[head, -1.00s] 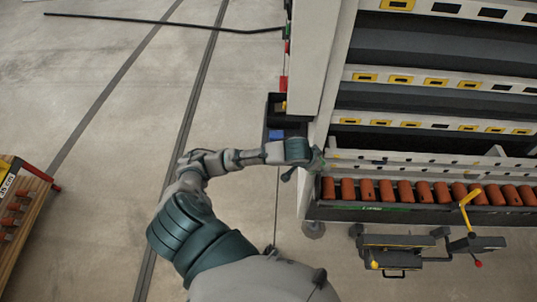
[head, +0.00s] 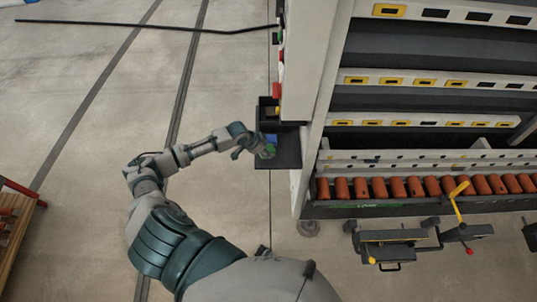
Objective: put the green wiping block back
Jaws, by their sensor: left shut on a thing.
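My left gripper (head: 258,150) is shut on the green wiping block (head: 268,151), which shows only in part beside the fingers. The gripper and block are over a black tray (head: 290,153) on the side of the tall washer rack. I cannot tell whether the block touches the tray. A blue thing (head: 271,139) sits just behind the block, by a black open box (head: 268,106) at the tray's far end. My right gripper is not in view.
The tall rack (head: 310,170) with orange rollers (head: 415,187) fills the right side. A yellow-handled lever (head: 458,197) stands at its front. A wooden cart (head: 14,225) is at the left edge. The grey floor (head: 75,140) between is clear.

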